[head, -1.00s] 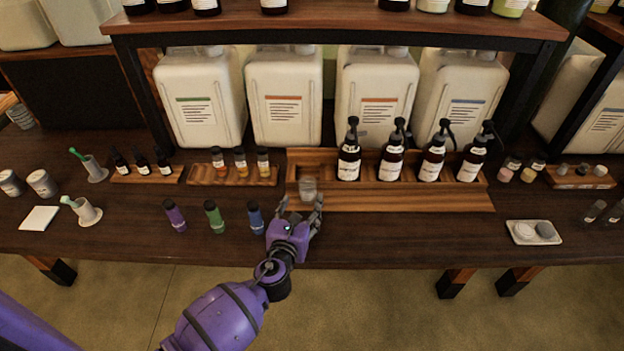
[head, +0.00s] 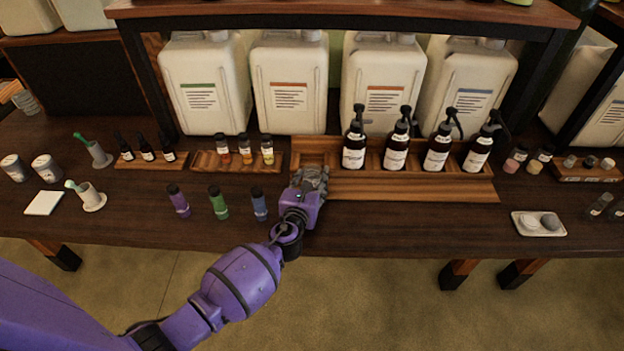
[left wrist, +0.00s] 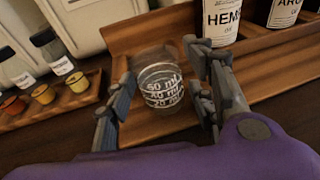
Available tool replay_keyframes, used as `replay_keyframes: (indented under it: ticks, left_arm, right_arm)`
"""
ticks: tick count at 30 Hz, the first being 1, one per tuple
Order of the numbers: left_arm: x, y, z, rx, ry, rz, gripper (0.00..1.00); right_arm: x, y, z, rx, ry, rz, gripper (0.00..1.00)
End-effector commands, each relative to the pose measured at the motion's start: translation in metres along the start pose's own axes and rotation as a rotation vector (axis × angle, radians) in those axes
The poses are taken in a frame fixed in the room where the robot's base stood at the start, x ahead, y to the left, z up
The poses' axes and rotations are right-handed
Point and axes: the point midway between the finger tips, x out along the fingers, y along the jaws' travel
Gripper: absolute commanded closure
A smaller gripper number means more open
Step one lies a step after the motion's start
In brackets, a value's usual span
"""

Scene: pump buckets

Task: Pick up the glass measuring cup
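The glass measuring cup (left wrist: 160,88) is clear with white volume marks. In the left wrist view it stands upright at the left end of the wooden pump-bottle rack (left wrist: 150,40). My left gripper (left wrist: 163,100) is open, with one finger on each side of the cup. A gap shows between the left finger and the glass; the right finger is closer, and I cannot tell if it touches. In the head view my left gripper (head: 310,180) hides the cup. My right gripper is not in view.
Several dark pump bottles (head: 396,150) stand in the rack (head: 420,188) to the right of the cup. A small wooden tray of vials (head: 245,160) is just left. Purple, green and blue tubes (head: 218,202) stand on the table in front. Large white canisters (head: 285,90) stand behind.

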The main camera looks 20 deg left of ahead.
Motion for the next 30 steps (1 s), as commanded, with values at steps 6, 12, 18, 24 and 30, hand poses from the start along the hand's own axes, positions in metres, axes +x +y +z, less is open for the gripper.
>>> replay_keyframes:
  ticks: [6,12,18,24,30]
  left_arm:
    - [0.000,0.000,0.000,0.000,0.000,0.000,0.84]
    - [0.000,0.000,0.000,0.000,0.000,0.000,0.89]
    - [-0.001,0.000,0.008,-0.001,-0.003,-0.001,0.89]
    - [-0.006,0.001,0.040,0.000,-0.011,0.000,0.89]
    - [-0.044,-0.018,0.077,-0.002,-0.016,-0.002,0.89]
  right_arm:
    - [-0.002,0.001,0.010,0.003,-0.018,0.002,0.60]
    - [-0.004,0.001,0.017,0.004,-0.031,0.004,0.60]
    - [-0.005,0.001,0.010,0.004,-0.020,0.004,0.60]
    - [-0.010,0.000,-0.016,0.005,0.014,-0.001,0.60]
    - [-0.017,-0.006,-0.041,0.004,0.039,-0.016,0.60]
